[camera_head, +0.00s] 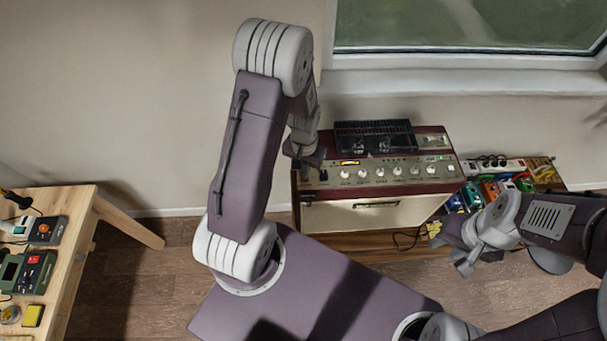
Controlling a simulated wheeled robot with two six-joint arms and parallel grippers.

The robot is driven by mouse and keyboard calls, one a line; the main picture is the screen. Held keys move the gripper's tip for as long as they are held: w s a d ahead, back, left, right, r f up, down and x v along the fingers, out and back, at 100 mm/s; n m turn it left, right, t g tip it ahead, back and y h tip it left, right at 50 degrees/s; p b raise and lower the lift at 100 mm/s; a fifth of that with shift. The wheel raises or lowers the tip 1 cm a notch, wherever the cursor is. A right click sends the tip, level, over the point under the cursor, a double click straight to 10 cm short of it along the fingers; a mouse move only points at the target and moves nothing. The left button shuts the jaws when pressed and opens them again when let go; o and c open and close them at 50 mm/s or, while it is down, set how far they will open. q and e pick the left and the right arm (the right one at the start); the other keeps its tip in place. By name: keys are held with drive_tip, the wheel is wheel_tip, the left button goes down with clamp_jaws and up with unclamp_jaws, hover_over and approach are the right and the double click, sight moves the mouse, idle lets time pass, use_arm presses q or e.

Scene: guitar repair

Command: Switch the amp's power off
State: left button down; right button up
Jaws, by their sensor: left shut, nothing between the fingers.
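The amp (375,205) is a dark red and cream box under the window, with a row of white knobs on its top panel. A small black switch (323,174) sits at the left end of that panel. An amber light (349,162) glows on the panel, and a green one shows to the right. My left gripper (309,167) is shut and empty at the panel's left end, close beside the black switch; I cannot tell whether it touches. My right gripper (460,257) hangs in front of the amp's right side, away from the panel; its jaw opening is unclear.
A black rack-like tray (375,137) lies on the amp's back. Colourful pedals (490,191) and a power strip (495,165) stand to the right. A wooden workbench (80,240) with devices is at the left. The floor between bench and amp is clear.

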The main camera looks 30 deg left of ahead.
use_arm(q)
drive_tip(key=shift+f+b, duration=0.4)
drive_tip(key=shift+f, duration=0.15)
wheel_tip(320, 180, up, 7)
drive_tip(key=p, duration=0.6)
drive_tip(key=shift+r, duration=0.1)
drive_tip(key=shift+f, duration=0.2)
idle(0.3)
